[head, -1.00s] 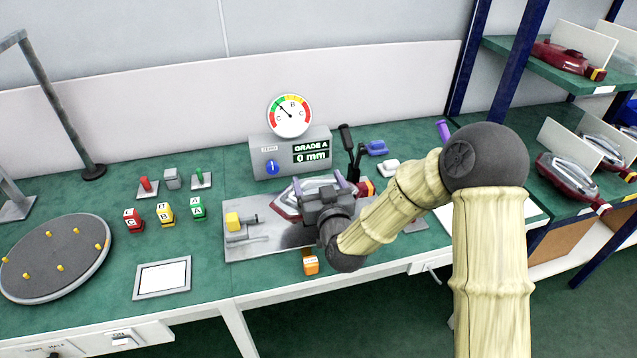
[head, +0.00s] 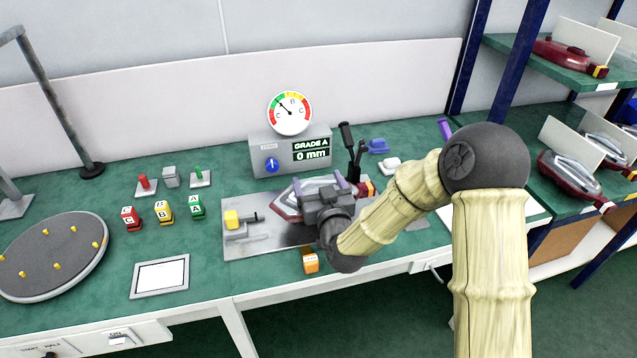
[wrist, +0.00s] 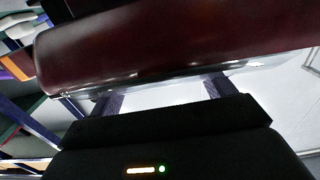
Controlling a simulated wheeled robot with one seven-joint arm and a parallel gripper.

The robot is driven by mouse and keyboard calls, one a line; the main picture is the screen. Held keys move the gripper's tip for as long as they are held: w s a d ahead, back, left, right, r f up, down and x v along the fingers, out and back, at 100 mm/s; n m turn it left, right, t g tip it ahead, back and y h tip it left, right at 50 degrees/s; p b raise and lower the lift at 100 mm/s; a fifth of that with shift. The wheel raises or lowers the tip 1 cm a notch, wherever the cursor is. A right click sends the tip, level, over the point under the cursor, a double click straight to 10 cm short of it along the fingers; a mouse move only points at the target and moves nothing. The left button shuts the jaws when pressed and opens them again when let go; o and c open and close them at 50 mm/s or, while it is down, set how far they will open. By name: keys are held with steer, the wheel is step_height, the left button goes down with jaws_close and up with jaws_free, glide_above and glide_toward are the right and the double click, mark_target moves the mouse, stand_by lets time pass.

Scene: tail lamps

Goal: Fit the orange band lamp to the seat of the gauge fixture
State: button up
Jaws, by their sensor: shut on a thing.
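The lamp (head: 286,205) has a dark red body, a clear lens and an orange band (head: 368,189) at its right end. It lies over the metal plate of the gauge fixture (head: 262,243). My gripper (head: 320,184) is above it, shut on the lamp with purple-grey fingers at either side. In the wrist view the dark red body (wrist: 170,45) fills the top, beyond both fingers (wrist: 165,95). My gripper and arm hide the lamp's middle and the seat, so I cannot tell whether the lamp touches the seat.
A yellow-tipped clamp (head: 232,219) stands at the plate's left. Behind is the gauge box (head: 291,152) with its dial, reading GRADE A, 0 mm. An orange block (head: 310,261) is at the front edge. Lettered blocks (head: 163,211) and a turntable (head: 50,258) are left.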

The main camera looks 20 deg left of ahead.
steer(key=shift+f, duration=0.3)
steer(key=shift+f+b, duration=0.55)
steer(key=shift+b, duration=0.2)
steer(key=o, duration=1.1)
steer(key=shift+f, duration=0.1)
